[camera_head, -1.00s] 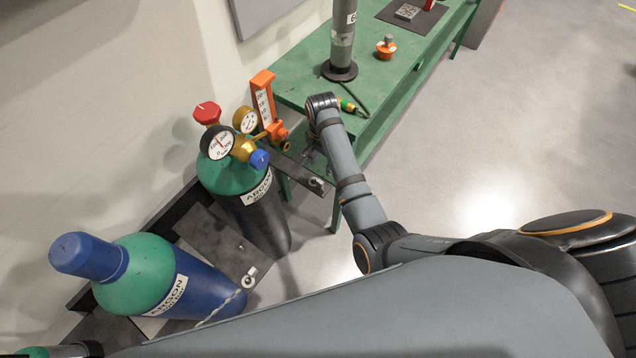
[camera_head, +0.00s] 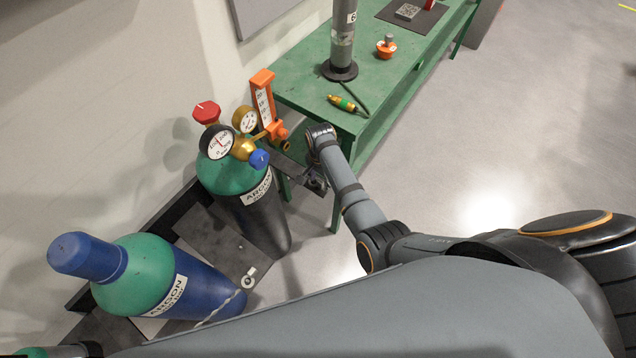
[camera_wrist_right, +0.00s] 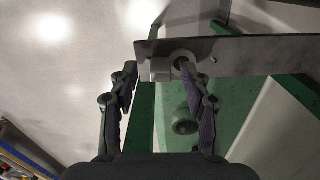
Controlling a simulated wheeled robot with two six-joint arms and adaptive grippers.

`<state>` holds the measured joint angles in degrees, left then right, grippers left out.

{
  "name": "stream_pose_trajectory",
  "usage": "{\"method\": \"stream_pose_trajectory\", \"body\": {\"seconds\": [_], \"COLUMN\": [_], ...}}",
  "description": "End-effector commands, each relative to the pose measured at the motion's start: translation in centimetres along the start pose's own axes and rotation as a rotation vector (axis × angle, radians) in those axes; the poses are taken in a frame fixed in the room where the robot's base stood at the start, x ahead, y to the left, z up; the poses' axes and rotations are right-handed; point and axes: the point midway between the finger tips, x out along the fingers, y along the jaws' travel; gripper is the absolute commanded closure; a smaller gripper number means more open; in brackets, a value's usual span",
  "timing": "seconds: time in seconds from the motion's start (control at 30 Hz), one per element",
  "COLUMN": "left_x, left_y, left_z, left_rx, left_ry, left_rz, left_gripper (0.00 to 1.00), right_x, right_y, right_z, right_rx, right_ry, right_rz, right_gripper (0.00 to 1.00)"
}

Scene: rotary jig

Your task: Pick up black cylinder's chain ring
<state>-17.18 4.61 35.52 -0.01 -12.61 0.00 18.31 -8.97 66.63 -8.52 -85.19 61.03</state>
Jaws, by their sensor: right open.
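The black cylinder (camera_head: 262,222) has a green shoulder and an ARGON label. It stands upright beside the wall, with a regulator on top. A dark bracket bar (camera_wrist_right: 240,55) runs out from beside it. In the head view my right gripper (camera_head: 314,180) covers the bar's end and hides the ring. My left gripper is not in view.
The green bench (camera_head: 395,80) carries a grey cylinder (camera_head: 342,50), an orange-based item (camera_head: 386,48) and a yellow-green fitting (camera_head: 342,103). Open floor lies right.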

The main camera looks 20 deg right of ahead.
Motion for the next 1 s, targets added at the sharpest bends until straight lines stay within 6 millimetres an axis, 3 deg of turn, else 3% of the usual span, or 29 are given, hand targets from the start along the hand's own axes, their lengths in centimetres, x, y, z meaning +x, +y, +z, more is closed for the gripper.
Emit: {"method": "stream_pose_trajectory", "body": {"seconds": [0.03, 0.37, 0.77, 0.97, 1.0], "left_x": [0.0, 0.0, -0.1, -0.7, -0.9], "left_y": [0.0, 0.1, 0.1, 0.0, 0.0], "left_z": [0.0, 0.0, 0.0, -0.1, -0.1], "left_rx": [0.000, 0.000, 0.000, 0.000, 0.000], "left_ry": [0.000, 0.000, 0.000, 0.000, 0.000], "left_rz": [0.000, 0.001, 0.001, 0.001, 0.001], "left_gripper": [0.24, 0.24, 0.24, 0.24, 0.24], "right_x": [0.0, 0.0, -0.5, -3.6, -4.2], "right_y": [0.0, 0.0, -0.1, 0.0, 0.8], "right_z": [0.0, 0.0, 0.0, 0.0, 0.0], "right_rx": [0.000, 0.000, 0.000, 0.000, 0.001], "right_ry": [0.000, 0.000, 0.001, 0.001, 0.001], "right_rz": [0.000, 0.000, -0.001, -0.003, -0.001], "right_gripper": [0.55, 0.99, 1.00, 1.00, 1.00]}}
